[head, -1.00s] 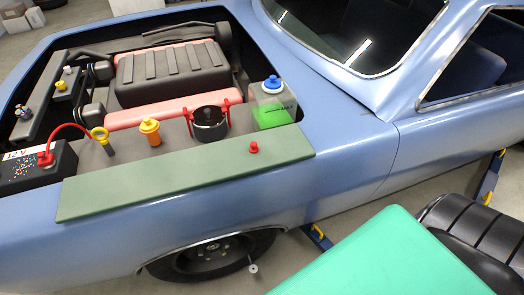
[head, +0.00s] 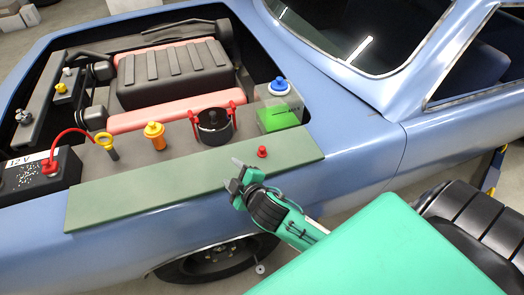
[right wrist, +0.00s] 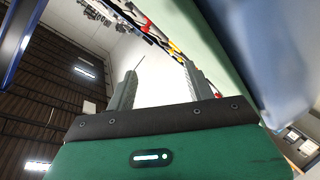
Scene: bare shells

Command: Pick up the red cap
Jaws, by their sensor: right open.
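The red cap (head: 262,152) is a small knobbed piece standing on the green board (head: 130,193) along the car's fender, near the board's right end. My right gripper (head: 237,172) is over the board's front edge, a little left of the cap and nearer to me, apart from it. In the right wrist view its two fingers (right wrist: 160,75) are spread with nothing between them. Small red and yellow shapes show beyond the fingers there, too small to tell which is the cap. My left gripper is not in view.
Behind the board stand a black battery (head: 40,172) with a red cable, a yellow ring-topped dipstick (head: 105,142), an orange cap (head: 154,135), a dark round holder (head: 213,127) with red clips, and a blue-capped reservoir (head: 279,108). The board's left and middle are clear.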

